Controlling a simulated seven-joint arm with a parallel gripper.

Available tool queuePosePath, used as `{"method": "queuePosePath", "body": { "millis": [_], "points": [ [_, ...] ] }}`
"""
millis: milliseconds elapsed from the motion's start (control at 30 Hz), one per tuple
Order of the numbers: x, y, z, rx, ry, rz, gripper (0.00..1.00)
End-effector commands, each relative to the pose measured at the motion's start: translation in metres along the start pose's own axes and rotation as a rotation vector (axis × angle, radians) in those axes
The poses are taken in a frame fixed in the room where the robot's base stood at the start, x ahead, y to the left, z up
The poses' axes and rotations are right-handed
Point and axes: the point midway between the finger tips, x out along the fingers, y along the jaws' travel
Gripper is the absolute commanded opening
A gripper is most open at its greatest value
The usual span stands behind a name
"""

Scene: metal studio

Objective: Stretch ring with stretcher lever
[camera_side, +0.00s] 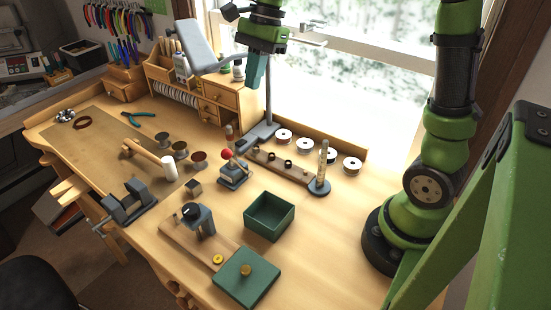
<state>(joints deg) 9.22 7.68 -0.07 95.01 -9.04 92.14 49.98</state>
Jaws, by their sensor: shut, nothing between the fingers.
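A small grey device (234,177) with a red-knobbed lever (226,154) stands mid-bench; it looks like the ring stretcher, with its lever tilted up to the left. Small dark rings (287,163) sit on a wooden strip behind it. A gold ring-like piece (217,259) lies on the wooden board in front. I cannot tell which ring the task means, or whether one is on the stretcher. My gripper (252,88) is shut and empty, pointing down high above the back of the bench, well apart from the lever.
A green open box (269,214) and a green block (246,277) stand in front. A grey stand (260,134), an upright mandrel (323,165) and several white spools (305,144) are behind and right. A vise (128,205) and hammer (150,157) are left.

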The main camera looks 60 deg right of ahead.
Motion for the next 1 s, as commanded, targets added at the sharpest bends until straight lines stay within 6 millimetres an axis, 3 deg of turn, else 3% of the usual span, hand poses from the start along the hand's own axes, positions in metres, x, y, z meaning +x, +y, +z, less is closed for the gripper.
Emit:
{"method": "queuePosePath", "body": {
  "millis": [267, 667, 800, 1000],
  "points": [
    [0.024, 0.004, 0.002, 0.051, -0.009, 0.018, 0.00],
    [0.107, 0.006, 0.005, 0.048, -0.009, 0.018, 0.00],
    [0.119, 0.004, 0.021, 0.045, -0.008, 0.015, 0.00],
    [0.129, 0.004, 0.030, 0.047, -0.008, 0.013, 0.00]
  ]
}}
